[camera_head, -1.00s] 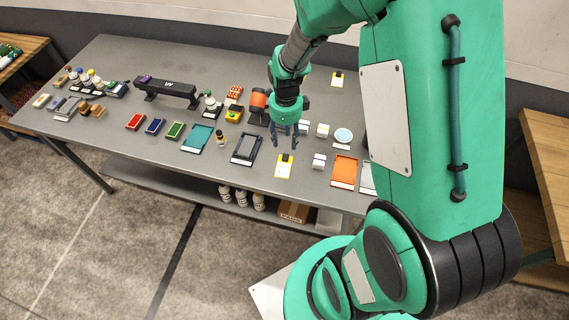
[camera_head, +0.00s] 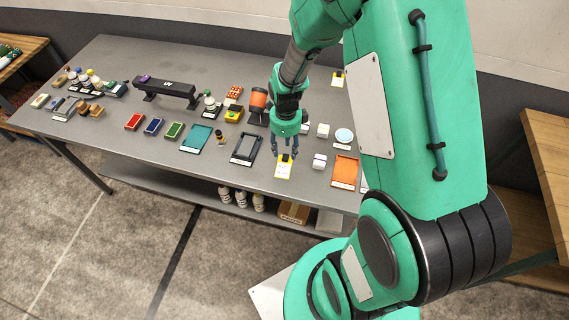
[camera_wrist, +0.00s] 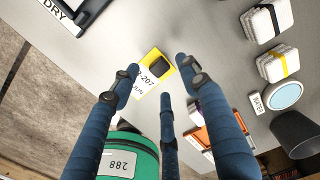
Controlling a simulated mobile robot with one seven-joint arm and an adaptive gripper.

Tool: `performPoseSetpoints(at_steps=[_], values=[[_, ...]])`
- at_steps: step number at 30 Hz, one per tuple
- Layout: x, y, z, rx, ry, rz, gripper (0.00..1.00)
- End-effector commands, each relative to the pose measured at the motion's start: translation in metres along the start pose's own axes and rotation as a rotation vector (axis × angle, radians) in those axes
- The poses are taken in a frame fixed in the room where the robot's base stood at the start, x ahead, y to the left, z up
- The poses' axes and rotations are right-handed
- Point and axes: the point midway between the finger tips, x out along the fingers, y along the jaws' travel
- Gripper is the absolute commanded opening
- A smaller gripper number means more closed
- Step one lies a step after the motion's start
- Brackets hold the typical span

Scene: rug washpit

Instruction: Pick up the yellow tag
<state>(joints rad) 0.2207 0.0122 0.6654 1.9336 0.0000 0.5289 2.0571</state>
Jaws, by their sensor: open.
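The yellow tag (camera_head: 283,169) lies flat near the front edge of the grey table, with a white printed label and a dark block at its far end. In the wrist view the yellow tag (camera_wrist: 150,85) shows between and beyond my fingers, its label partly readable as "207". My gripper (camera_head: 285,154) is open, fingers pointing down over the tag's far part. In the wrist view my gripper (camera_wrist: 158,73) has its blue fingers spread around the tag with nothing held. I cannot tell the exact height of the fingertips above it.
A dark-framed tray (camera_head: 246,148) lies left of the tag. A small white block (camera_head: 319,161) and an orange tray (camera_head: 345,171) lie to the right.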

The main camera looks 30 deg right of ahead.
Motion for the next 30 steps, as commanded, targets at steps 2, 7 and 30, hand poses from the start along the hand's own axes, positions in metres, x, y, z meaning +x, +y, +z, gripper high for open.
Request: performPoseSetpoints(at_steps=[2,7,30], values=[[0.012,0.001,0.000,0.000,0.001,0.002,0.45],[0.031,0.002,0.000,0.000,0.001,0.002,0.45],[0.037,0.001,0.000,0.000,0.001,0.001,0.29]])
